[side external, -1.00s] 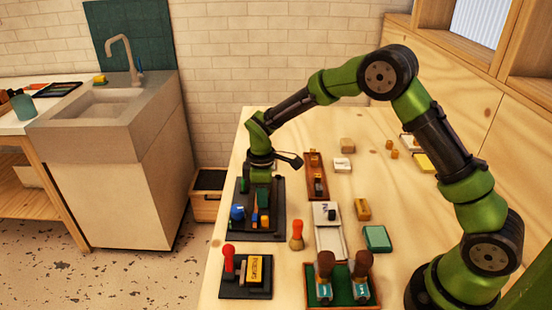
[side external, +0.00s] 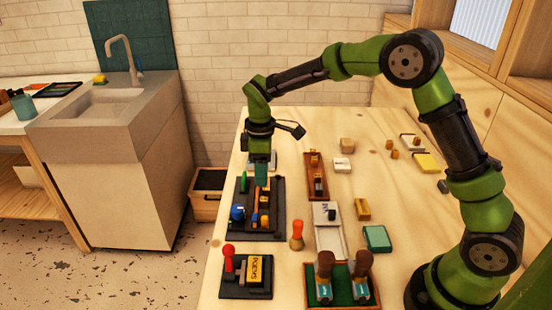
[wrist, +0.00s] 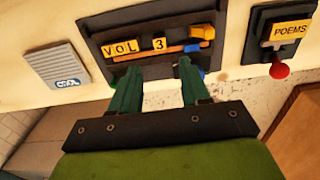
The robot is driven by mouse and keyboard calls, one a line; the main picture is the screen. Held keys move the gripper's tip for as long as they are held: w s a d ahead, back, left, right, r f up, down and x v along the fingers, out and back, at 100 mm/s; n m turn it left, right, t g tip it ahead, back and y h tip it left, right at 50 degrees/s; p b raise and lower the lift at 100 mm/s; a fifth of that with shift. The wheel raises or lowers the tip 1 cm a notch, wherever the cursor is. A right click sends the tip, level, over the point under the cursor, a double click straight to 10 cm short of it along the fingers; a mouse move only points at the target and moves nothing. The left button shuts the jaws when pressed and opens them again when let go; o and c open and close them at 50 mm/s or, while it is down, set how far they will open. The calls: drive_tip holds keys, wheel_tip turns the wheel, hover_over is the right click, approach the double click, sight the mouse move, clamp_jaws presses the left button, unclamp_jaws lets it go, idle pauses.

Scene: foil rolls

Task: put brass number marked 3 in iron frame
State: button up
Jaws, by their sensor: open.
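The iron frame (wrist: 98,30) is a dark rectangular tray at the top of the wrist view; it also shows below my gripper in the side view (side external: 275,235). Yellow brass pieces marked V, O and L (wrist: 120,47) stand in a row inside it. The brass number marked 3 (wrist: 158,44) is in the same row, right of the L with a gap between them. My gripper (wrist: 158,65) is open, its two green fingers apart with nothing between them. In the side view my gripper (side external: 262,183) hangs over the frame's far part.
An orange strip (wrist: 150,54) and a blue piece (wrist: 193,47) lie along the frame's near side. A POEMS block with a red-knobbed stand (side external: 253,272) is in front. A grey COOL plate (wrist: 57,63) lies beside the frame. Wooden tray (side external: 316,185) and stamps (side external: 343,285) stand right.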

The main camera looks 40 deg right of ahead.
drive_tip(key=s+d+r+m+t+y, duration=0.1)
drive_tip(key=s+d+r+m+t, duration=0.15)
drive_tip(key=s+r+m, duration=0.7)
drive_tip(key=s+r+m+t, duration=0.1)
drive_tip(key=s+r+t, duration=0.1)
drive_tip(key=s, duration=0.5)
drive_tip(key=s+r+m+t+y, duration=0.1)
drive_tip(key=s+r+m+t, duration=0.1)
drive_tip(key=s, duration=0.5)
drive_tip(key=shift+s+r+t, duration=0.3)
drive_tip(key=shift+s+t, duration=0.05)
